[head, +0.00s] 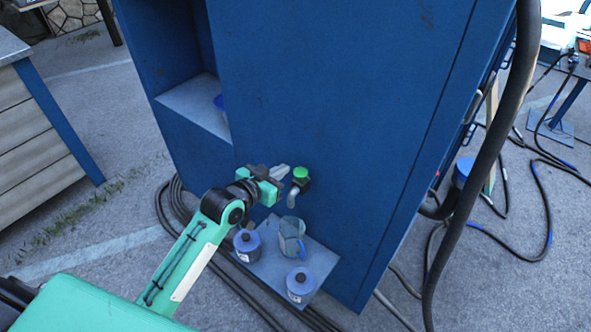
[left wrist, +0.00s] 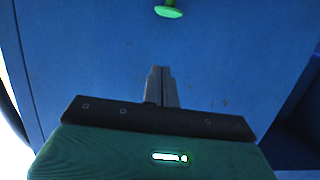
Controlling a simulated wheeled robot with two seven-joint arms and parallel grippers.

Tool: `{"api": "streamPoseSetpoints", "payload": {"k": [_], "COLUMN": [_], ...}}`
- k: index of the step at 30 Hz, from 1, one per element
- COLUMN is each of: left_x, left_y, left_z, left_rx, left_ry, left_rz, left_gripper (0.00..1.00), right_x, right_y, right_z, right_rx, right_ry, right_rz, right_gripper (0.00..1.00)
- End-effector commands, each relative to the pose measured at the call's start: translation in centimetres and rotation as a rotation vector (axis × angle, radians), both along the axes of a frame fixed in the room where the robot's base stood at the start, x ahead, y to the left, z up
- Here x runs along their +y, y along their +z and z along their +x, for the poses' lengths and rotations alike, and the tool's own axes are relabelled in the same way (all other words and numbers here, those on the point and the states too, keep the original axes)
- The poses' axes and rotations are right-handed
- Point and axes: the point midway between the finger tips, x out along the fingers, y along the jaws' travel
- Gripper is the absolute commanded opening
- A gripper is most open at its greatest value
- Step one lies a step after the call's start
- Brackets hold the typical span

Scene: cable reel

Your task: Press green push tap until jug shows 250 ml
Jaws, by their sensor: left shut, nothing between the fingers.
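The green push tap (head: 300,173) sits on the front of the blue cabinet, with a grey spout bending down below it. The tap's green button also shows at the top of the left wrist view (left wrist: 168,11). A clear jug (head: 291,238) with a blue handle stands on the shelf under the spout; its level and marks are too small to read. My left gripper (head: 284,171) is shut and empty, just left of the tap and apart from the button in the left wrist view (left wrist: 161,72). My right gripper is not in view.
Two blue-lidded containers (head: 247,245) (head: 300,284) stand on the small grey shelf (head: 268,268) beside the jug. The blue cabinet (head: 350,110) fills the middle. A thick black hose (head: 492,150) hangs at right; cables lie on the floor.

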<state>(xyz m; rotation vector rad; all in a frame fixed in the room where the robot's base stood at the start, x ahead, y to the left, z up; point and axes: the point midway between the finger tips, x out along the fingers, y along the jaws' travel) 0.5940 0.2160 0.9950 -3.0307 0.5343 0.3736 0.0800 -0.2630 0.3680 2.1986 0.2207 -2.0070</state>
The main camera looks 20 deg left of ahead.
Motion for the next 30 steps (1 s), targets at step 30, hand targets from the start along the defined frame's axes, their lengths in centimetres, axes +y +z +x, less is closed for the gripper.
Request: {"api": "streamPoseSetpoints", "payload": {"k": [30], "left_x": [-2.2], "left_y": [-5.7], "left_z": [6.3], "left_rx": [-0.001], "left_ry": [0.001], "left_rz": [0.001], "left_gripper": [0.00], "right_x": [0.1], "right_y": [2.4], "right_z": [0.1], "right_rx": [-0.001], "right_ry": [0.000], "right_rz": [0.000], "right_gripper": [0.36]}}
